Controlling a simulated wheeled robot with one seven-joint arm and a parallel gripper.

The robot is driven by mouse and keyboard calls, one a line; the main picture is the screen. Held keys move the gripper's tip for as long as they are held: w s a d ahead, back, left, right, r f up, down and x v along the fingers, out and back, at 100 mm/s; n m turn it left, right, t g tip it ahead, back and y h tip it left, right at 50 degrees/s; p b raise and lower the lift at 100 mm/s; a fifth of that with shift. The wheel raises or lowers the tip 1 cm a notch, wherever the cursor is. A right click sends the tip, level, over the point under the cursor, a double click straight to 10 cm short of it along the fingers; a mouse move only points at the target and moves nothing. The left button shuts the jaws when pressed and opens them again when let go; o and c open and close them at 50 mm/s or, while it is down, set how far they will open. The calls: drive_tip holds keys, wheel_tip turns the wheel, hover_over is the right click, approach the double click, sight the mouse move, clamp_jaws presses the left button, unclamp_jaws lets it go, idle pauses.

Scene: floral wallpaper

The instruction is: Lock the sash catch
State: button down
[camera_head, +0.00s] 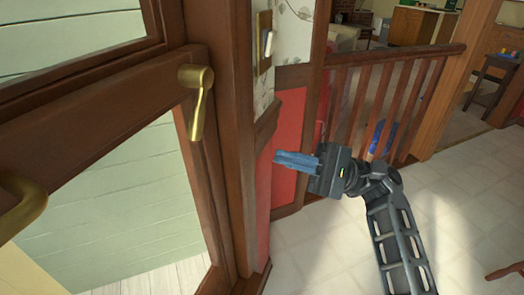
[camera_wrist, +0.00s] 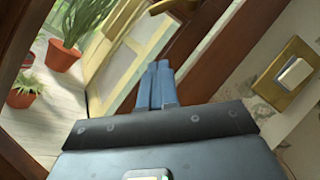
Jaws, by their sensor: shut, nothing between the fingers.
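A brass sash catch (camera_head: 197,100) is on the brown wooden window frame in the head view, its lever hanging down. A second brass handle (camera_head: 24,212) is at the lower left on the sash rail. My gripper (camera_head: 279,158) is right of and below the catch, apart from it, with its blue fingers shut and empty, pointing left. In the wrist view my gripper (camera_wrist: 159,66) points up toward a brass piece (camera_wrist: 175,6) cut off by the top edge. I cannot tell which of the brass parts that is.
A brass-plated light switch (camera_head: 264,45) is on the wall right of the frame; it also shows in the wrist view (camera_wrist: 292,72). A wooden railing (camera_head: 390,95) stands behind my arm. Potted plants (camera_wrist: 65,53) are beyond the window. The pale floor (camera_head: 330,235) is open.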

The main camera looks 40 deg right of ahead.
sight(197, 100)
drive_tip(key=w+a+r+p, duration=0.1)
drive_tip(key=w+a+r, duration=0.3)
drive_tip(key=a, duration=0.6)
drive_tip(key=shift+w+r+p, duration=0.25)
drive_tip(key=shift+r+p, duration=0.15)
drive_tip(key=shift+r, duration=0.75)
drive_tip(key=shift+s+a+m+t+p, duration=0.1)
drive_tip(key=shift+a+m+t+p, duration=0.2)
drive_tip(key=shift+m, duration=0.2)
